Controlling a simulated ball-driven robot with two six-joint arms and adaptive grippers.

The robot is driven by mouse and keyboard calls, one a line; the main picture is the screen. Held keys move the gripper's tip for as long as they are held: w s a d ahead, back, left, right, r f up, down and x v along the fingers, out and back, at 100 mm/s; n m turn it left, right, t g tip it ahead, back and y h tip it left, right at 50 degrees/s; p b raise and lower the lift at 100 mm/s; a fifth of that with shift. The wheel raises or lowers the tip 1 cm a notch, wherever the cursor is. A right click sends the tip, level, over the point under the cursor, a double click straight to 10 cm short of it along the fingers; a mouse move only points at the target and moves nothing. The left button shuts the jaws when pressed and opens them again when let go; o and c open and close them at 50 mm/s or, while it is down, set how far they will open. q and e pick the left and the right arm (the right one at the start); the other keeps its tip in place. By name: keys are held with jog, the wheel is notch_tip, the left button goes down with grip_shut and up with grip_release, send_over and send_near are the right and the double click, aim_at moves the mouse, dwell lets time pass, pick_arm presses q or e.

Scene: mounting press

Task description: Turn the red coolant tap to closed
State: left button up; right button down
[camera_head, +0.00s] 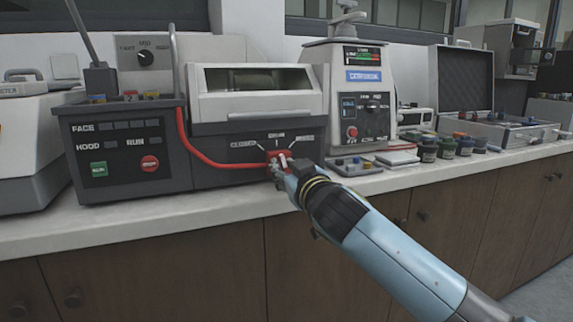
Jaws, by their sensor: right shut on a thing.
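The red coolant tap (273,156) is on the front of the grey machine (230,176), at the end of a red hose (190,143). Several small labels fan out around and above the tap. My right gripper (281,163) is at the tap and shut on it. The gripper hides much of the tap, so its exact angle is hard to tell. My left gripper is not in view.
The machine has a control panel (120,148) with a green and a red button at left. A white mounting press (346,95) stands to the right, with small jars (428,149) and an open case (495,130) beyond. The front strip of the worktop (150,209) is clear.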

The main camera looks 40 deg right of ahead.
jog(key=n+p, duration=0.1)
jog(key=n, duration=0.3)
jog(key=shift+p, duration=0.3)
jog(key=shift+n+p, duration=0.3)
jog(key=shift+n, duration=0.6)
jog(key=shift+f, duration=0.1)
jog(key=c, duration=1.2)
grip_release()
jog(key=shift+c, duration=0.2)
jog(key=shift+s+a, duration=0.1)
jog(key=shift+s, duration=0.1)
jog(key=v, duration=1.1)
jog(key=shift+s, duration=0.3)
